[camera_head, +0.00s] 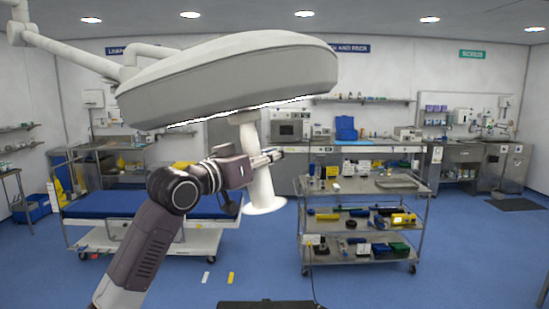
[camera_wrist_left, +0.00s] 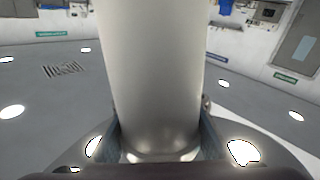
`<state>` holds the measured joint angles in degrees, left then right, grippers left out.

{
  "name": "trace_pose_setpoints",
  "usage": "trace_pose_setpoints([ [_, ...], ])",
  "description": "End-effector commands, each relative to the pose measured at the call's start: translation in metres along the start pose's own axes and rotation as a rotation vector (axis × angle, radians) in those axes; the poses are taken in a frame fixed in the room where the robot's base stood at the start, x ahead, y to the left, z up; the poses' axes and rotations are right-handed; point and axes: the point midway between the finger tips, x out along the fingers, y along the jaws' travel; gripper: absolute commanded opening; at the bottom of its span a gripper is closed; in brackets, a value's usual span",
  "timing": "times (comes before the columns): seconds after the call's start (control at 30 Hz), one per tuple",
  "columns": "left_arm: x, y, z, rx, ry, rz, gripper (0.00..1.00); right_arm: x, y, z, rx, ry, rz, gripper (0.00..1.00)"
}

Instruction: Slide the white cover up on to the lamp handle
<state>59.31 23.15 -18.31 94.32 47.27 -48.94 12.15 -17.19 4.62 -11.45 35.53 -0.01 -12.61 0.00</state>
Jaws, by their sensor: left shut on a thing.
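The white cover (camera_head: 262,186) is a pale tapered tube with a wide flange at its lower end. It hangs nearly upright under the big surgical lamp (camera_head: 230,78). My left gripper (camera_head: 267,157) is shut around the tube's middle, above the flange. The cover also fills the middle of the left wrist view (camera_wrist_left: 150,70), between the two fingers of my left gripper (camera_wrist_left: 160,140). The lamp handle is not clearly distinct; the cover's upper end meets the lamp's underside area, and I cannot tell how far it is around the handle. My right gripper is not in view.
A steel trolley (camera_head: 366,186) with several tools and boxes stands at right. A bed with a blue mattress (camera_head: 95,205) is behind my left arm. Steel counters line the back wall. Blue floor is open between the bed and trolley.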

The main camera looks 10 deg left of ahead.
Motion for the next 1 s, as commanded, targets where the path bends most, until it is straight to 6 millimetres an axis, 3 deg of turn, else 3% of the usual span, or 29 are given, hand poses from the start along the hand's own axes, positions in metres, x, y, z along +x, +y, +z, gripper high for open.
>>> trace_pose_setpoints([
  [0.93, -0.001, 0.000, -0.026, 0.001, 0.006, 0.000, 0.00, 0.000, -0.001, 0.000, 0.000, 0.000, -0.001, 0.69],
  [0.97, -0.001, 0.000, -0.026, 0.001, 0.005, 0.000, 0.21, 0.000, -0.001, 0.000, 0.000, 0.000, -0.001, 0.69],
  [1.0, -0.001, 0.000, -0.026, 0.001, 0.005, 0.000, 0.26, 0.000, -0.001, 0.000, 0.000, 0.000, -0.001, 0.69],
])
